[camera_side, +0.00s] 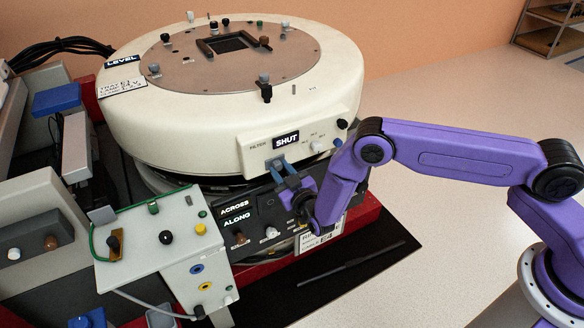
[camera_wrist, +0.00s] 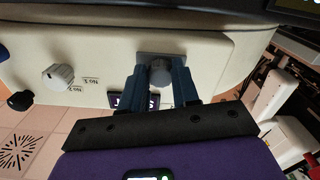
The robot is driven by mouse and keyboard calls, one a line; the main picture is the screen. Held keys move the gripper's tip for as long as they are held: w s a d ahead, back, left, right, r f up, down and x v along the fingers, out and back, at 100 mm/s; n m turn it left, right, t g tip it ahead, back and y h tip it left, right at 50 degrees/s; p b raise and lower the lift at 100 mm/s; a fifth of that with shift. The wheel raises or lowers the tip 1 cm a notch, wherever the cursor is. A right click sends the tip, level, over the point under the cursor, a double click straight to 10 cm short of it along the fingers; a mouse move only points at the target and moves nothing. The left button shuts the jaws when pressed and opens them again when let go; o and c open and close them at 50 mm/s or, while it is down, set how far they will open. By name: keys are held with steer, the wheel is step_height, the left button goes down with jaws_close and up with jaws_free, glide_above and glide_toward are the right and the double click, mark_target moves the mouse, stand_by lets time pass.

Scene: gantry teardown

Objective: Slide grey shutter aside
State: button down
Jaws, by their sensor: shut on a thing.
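The grey shutter appears as a small grey plate (camera_wrist: 148,57) with a round grey knob (camera_wrist: 160,74) in the wrist view. It sits on the cream front panel (camera_side: 258,148) of the round drum, by the black SHUT label (camera_side: 286,139). My gripper (camera_wrist: 160,84) is shut on the knob, with one dark blue finger on each side of it. In the side view my gripper (camera_side: 281,170) reaches the panel just below the SHUT label. The fingers hide most of the shutter there, and partly cover the label in the wrist view.
Other knobs (camera_side: 318,146) stand on the panel to the right of the label. Below is a black panel marked ACROSS and ALONG (camera_side: 238,218). A pale control box (camera_side: 165,240) stands at the lower left. Open floor (camera_side: 450,95) lies to the right.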

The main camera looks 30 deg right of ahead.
mark_target(262, 167)
steer(key=shift+a, duration=2.05)
steer(key=c, duration=0.8)
jaws_free()
steer(key=s, duration=1.7)
steer(key=shift+s, duration=0.25)
